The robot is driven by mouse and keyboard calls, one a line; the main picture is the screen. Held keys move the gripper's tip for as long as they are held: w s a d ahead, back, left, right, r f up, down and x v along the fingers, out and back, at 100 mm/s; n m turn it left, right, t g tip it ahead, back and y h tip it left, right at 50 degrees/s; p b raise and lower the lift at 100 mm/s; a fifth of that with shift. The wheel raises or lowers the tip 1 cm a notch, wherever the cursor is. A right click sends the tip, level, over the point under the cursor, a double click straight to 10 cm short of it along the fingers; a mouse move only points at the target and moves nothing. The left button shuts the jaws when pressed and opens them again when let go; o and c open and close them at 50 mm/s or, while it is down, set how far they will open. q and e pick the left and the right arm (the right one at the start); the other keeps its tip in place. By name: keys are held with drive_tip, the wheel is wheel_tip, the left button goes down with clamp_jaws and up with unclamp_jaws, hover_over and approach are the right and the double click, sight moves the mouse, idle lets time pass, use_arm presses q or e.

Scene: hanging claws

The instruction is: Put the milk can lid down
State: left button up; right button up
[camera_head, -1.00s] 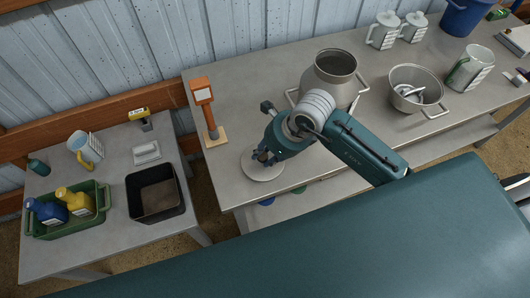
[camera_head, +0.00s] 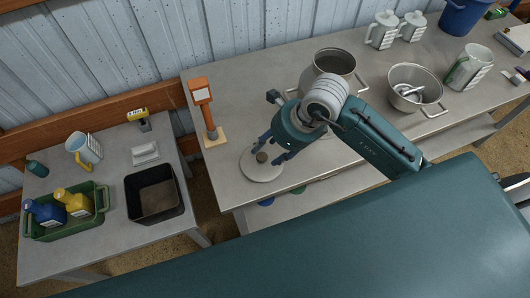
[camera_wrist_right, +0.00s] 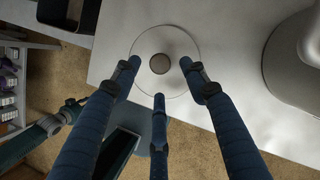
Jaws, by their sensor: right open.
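The milk can lid (camera_head: 262,164) is a pale round disc with a dark knob in its middle. It lies flat on the metal table, near the table's front left corner. In the right wrist view the lid (camera_wrist_right: 184,48) shows whole, with its knob between my fingers but apart from them. My right gripper (camera_head: 272,150) is open and empty, just above and beside the lid; its spread fingers show in the wrist view (camera_wrist_right: 160,80). The milk can (camera_head: 334,68) stands open on the table behind my right arm, which partly hides it.
An orange stand (camera_head: 206,112) is on the table behind the lid. A steel pot (camera_head: 411,97) and white jugs (camera_head: 382,30) stand farther right. A separate left table holds a black bin (camera_head: 155,193) and a green crate (camera_head: 68,231). The lid is close to the table's front edge (camera_head: 290,192).

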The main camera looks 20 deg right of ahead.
drive_tip(key=v, duration=0.7)
drive_tip(key=shift+r, duration=0.15)
